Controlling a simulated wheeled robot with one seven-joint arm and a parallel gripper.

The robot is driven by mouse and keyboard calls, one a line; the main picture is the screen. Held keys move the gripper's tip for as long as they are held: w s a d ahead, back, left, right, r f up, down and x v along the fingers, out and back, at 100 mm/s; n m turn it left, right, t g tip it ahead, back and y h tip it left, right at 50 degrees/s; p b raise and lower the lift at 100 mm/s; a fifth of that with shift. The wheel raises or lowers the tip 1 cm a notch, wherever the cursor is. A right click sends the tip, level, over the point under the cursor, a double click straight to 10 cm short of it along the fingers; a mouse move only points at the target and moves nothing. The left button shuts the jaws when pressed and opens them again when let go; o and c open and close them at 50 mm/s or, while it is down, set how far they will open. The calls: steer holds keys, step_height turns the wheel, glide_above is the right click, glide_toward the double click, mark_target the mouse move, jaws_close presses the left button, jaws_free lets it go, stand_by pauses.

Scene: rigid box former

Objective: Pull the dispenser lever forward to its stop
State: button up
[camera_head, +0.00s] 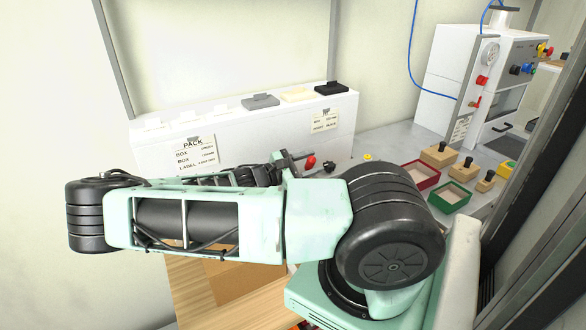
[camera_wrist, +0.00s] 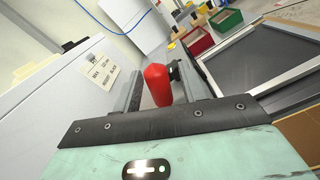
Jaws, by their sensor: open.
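The dispenser lever shows as a red knob (camera_wrist: 157,84) in the wrist view and as a small red knob (camera_head: 310,162) in the head view, by the front of the white dispenser (camera_head: 343,140). The dispenser's white body also shows at the left of the wrist view (camera_wrist: 55,110). My gripper (camera_wrist: 158,77) is open, with one finger on each side of the red knob. I cannot tell whether either finger touches it. The lever's shaft is hidden, and in the head view my arm covers most of the gripper.
Grey, cream and black pads (camera_head: 331,88) lie on the dispenser top. A red tray (camera_head: 420,175), a green tray (camera_head: 449,195) and wooden stamps (camera_head: 439,154) are to the right. A white press (camera_head: 475,85) stands behind. A dark framed panel (camera_wrist: 262,66) is right of my gripper.

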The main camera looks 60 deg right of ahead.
steer(key=b+v, duration=0.5)
steer(key=v, duration=1.2)
